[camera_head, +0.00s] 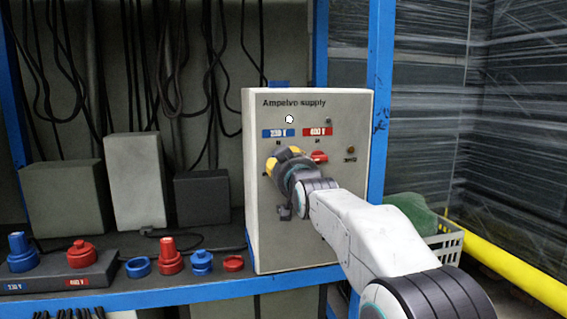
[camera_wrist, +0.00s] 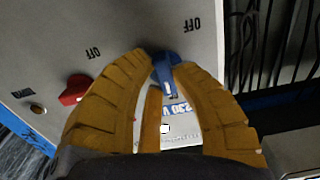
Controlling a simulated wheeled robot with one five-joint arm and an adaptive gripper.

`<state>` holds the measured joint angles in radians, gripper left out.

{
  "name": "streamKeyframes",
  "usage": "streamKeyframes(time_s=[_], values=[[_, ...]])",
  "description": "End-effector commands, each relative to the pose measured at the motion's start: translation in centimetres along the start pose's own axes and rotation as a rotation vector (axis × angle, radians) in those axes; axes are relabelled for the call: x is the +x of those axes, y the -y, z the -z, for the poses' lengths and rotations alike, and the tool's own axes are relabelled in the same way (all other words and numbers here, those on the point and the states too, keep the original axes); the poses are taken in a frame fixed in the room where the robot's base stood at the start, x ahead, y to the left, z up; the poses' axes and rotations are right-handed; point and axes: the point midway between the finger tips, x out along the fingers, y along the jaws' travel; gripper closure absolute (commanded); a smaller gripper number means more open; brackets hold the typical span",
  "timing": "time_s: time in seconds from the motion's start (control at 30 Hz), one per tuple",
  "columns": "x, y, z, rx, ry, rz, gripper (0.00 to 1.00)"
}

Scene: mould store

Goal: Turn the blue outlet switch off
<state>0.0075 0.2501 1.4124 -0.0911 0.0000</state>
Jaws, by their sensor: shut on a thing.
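The blue outlet switch (camera_wrist: 167,66) is on the front of the grey supply box (camera_head: 263,228), under the blue "230 V" label (camera_head: 279,133). My gripper (camera_head: 284,159) reaches the panel and hides this switch in the head view. In the wrist view, its yellow fingers (camera_wrist: 164,72) are shut on the blue switch, one on each side. An "OFF" mark (camera_wrist: 190,23) is printed above and right of the switch in that view. A white lamp (camera_head: 289,119) above the 230 V label looks lit.
A red switch (camera_head: 318,156) sits close to the right of my gripper, under the red "400 V" label (camera_head: 318,132). A small round button (camera_head: 350,152) is farther right. Red and blue plugs (camera_head: 170,258) stand on the shelf at left. Cables hang behind.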

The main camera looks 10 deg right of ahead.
Motion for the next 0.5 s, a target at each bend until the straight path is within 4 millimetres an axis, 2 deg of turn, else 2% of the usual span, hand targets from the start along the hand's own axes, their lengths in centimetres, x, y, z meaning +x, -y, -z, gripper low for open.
streamKeyframes(time_s=[0.27, 0.5], values=[[0.0, 0.12, 0.07, -0.023, -0.001, 0.002, 1.0], [0.0, 0.14, 0.14, -0.147, -0.002, 0.002, 1.0]])
